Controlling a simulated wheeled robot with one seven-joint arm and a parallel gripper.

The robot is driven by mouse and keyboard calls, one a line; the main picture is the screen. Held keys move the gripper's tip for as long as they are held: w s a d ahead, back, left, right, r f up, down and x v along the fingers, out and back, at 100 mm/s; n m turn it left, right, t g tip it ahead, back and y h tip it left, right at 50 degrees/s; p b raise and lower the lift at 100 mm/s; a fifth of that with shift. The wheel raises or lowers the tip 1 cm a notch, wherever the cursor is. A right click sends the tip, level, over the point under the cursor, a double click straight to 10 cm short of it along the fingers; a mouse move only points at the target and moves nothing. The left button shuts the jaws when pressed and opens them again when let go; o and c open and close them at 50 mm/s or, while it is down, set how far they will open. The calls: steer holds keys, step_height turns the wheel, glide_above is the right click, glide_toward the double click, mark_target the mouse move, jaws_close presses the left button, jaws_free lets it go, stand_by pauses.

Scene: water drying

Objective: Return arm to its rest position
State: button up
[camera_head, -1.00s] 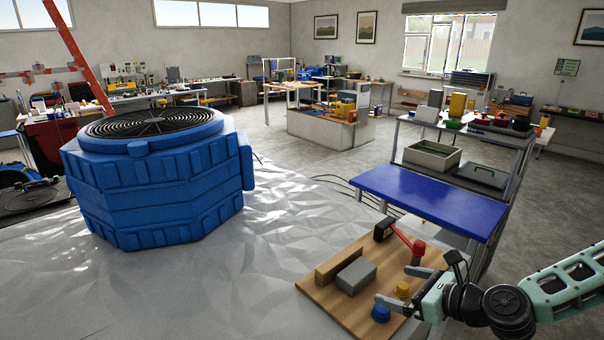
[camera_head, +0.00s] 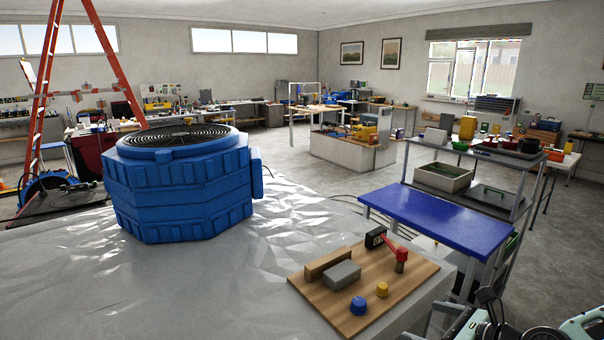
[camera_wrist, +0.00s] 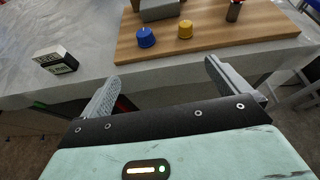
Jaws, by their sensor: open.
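My gripper (camera_wrist: 168,92) shows in the wrist view with its two fingers wide apart and nothing between them. In the head view my gripper (camera_head: 440,325) is only partly in the frame at the lower right. It is beside and clear of the wooden board (camera_head: 410,283), which carries a blue knob (camera_head: 358,305), a yellow knob (camera_head: 382,289), a grey block (camera_head: 342,275) and a red-handled lever (camera_head: 395,248). The wrist view shows the board (camera_wrist: 215,50) beyond the fingertips, with the blue knob (camera_wrist: 146,37) and yellow knob (camera_wrist: 185,29) on it.
A large blue fan unit (camera_head: 180,190) stands on the sheet-covered surface (camera_head: 200,290). A blue-topped table (camera_head: 430,215) stands behind the board. A small black-and-white box (camera_wrist: 56,60) shows in the wrist view. An orange ladder (camera_head: 110,60) stands at left.

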steer(key=s+a+f+n+g+h+b, duration=0.15)
steer(key=s+a+n+g, duration=0.3)
steer(key=n, duration=0.45)
steer(key=s+a+n+g+h, duration=0.25)
steer(key=s+n+g, duration=0.25)
steer(key=n, duration=0.5)
steer(key=s+a+r+n+g+h+b, duration=0.1)
steer(key=s+a+r+n+h, duration=0.2)
steer(key=s+r+n, duration=1.1)
steer(key=a+n, duration=0.2)
steer(key=n, duration=0.1)
steer(key=shift+s+a+r, duration=0.25)
steer(key=shift+a+r, duration=0.05)
steer(key=shift+a, duration=0.05)
